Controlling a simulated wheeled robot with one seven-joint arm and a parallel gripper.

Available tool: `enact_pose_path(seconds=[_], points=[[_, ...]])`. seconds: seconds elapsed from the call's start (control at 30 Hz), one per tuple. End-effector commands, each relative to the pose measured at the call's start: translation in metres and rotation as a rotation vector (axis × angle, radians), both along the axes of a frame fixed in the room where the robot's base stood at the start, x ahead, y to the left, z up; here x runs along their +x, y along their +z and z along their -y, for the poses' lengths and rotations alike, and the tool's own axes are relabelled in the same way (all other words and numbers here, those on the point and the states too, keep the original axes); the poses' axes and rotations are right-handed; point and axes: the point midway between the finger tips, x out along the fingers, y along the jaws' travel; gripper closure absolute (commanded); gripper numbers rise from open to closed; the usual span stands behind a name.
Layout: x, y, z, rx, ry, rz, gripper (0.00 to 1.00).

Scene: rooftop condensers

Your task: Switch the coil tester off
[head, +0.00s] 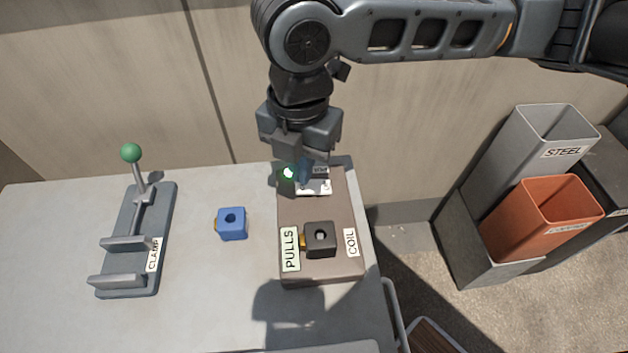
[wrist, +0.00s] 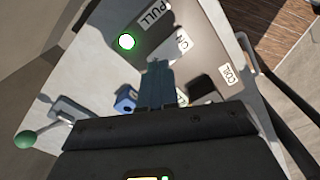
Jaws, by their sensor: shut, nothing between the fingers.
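The coil tester (head: 322,272) is a brown box on the right part of the bench. It also shows in the wrist view (wrist: 205,55). A round lamp (head: 288,173) at its far end glows green, and it shows bright in the wrist view (wrist: 126,41). A small white label plate (head: 315,187) lies beside the lamp, partly covered by my gripper. A black coil (head: 321,239) sits on the tester between the PULLS and COIL labels. My gripper (head: 304,180) is shut and empty, pointing down at the far end. Its fingers (wrist: 160,70) hide the switch; I cannot tell whether they touch it.
A blue coil (head: 232,223) stands on the bench left of the tester. A clamp (head: 137,245) with a green-knobbed lever is further left. Grey STEEL (head: 510,150) and orange (head: 545,232) bins stand off the bench at right. A wall is close behind.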

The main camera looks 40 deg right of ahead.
Motion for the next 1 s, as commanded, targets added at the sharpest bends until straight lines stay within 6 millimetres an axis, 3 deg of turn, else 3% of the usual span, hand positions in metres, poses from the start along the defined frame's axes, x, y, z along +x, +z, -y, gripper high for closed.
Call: enact_pose_path(seconds=[1.0], points=[[-0.0001,-0.0072,0.0,0.001,-0.001,-0.001,1.0]])
